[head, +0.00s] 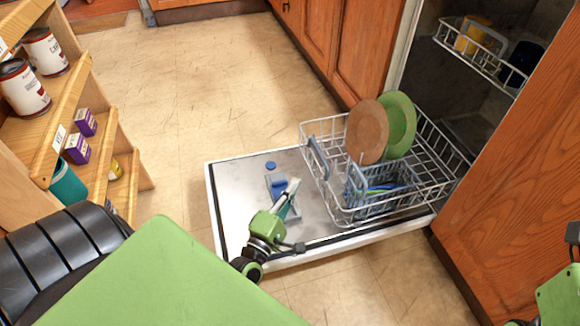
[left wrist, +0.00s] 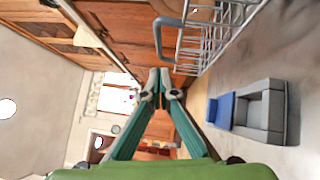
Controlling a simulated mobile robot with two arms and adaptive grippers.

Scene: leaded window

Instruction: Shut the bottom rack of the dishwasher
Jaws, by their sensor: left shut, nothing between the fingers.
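The bottom rack (head: 432,165) of the dishwasher is pulled out over the lowered door (head: 235,200) in the head view. It holds a brown plate (head: 366,132), a green plate (head: 401,125) and a grey cutlery basket (head: 385,205). A grey-blue handle (head: 319,158) stands at its front; a handle and rack wires also show in the left wrist view (left wrist: 165,38). My left gripper (head: 291,190) is above the door, in front of the rack and apart from it. Its fingers meet, empty, in the left wrist view (left wrist: 159,88). Only part of my right arm shows.
The upper rack (head: 470,62) holds a yellow mug (head: 472,38) and a dark one. A detergent dispenser (head: 277,188) is on the inner door. Wooden shelves with cans (head: 44,52) stand at left. Cabinets flank the dishwasher. The floor (head: 210,90) beyond the door is clear.

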